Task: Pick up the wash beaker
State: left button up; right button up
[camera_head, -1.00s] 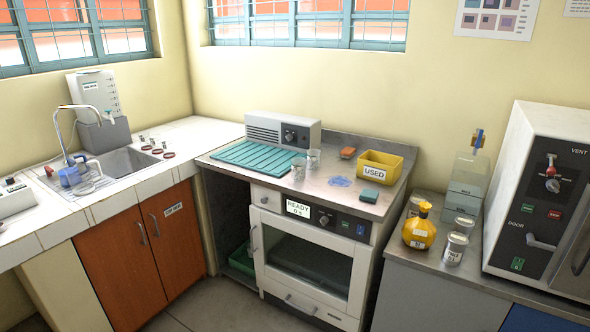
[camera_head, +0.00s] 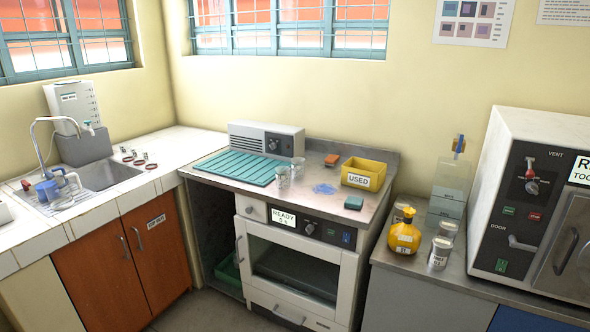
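Two small clear beakers stand side by side on the middle bench, a front one (camera_head: 283,176) and a back one (camera_head: 298,168). Neither carries a label I can read, so I cannot tell which one is the wash beaker. By the sink (camera_head: 108,176) stand a blue vessel (camera_head: 47,189) and a pale mug-like vessel (camera_head: 70,182), partly overlapping; I cannot tell whether either is the wash beaker. Neither of my grippers is in view.
Near the beakers are a ribbed teal mat (camera_head: 236,168), a yellow USED bin (camera_head: 363,174), a blue puddle (camera_head: 325,189) and a teal sponge (camera_head: 353,203). A yellow bottle (camera_head: 404,236) and lidded jars (camera_head: 440,252) stand on the right counter. Floor shows little.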

aim_at(297, 163)
jog(key=i+u, duration=0.2)
jog(key=i, duration=0.5)
jog(key=i+l+u, duration=0.2)
jog(key=i, duration=0.45)
